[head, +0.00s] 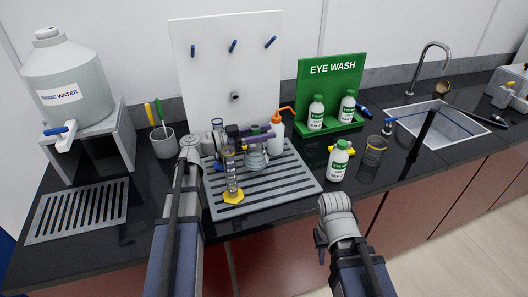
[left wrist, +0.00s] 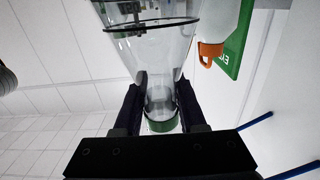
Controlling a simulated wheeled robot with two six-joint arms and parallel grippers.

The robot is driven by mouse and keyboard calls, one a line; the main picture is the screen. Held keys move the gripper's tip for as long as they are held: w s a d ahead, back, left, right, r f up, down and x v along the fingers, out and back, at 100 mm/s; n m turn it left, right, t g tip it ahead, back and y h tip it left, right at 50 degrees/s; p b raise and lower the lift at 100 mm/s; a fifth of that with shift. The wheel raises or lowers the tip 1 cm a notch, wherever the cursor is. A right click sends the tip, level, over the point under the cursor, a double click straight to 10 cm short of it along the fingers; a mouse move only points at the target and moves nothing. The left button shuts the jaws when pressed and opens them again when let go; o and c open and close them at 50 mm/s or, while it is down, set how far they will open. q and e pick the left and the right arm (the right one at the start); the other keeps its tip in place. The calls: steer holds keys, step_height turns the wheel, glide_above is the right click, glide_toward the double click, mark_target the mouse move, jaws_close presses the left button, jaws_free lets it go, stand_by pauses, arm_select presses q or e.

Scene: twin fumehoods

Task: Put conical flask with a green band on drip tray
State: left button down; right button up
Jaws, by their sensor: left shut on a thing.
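My left gripper (head: 250,134) reaches in from the left above the grey slatted tray (head: 298,180) at the foot of the white pegboard. It is shut on the neck of a clear conical flask (head: 256,158). In the left wrist view the flask (left wrist: 158,60) lies between the fingers (left wrist: 160,108), with a green band (left wrist: 162,126) at its narrow end. I cannot tell whether its base touches the slats. A second slatted tray (head: 80,211) lies at the left under the rinse water tap. My right gripper (head: 322,248) is low at the front, its jaws unclear.
A measuring cylinder with a yellow foot (head: 233,188) stands on the tray's front left. An orange-topped wash bottle (head: 277,132) is behind the flask. An eye wash bottle (head: 339,162) and a beaker (head: 374,152) stand to the right. The pen cup (head: 163,140) is left.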

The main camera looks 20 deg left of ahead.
arm_select(q)
steer(key=shift+f+b, duration=1.9)
steer(key=shift+f, duration=0.15)
steer(key=shift+r, duration=0.15)
steer(key=shift+c, duration=2.4)
jaws_free()
steer(key=shift+r+p, duration=0.15)
steer(key=shift+p, duration=0.15)
steer(key=v, duration=1.2)
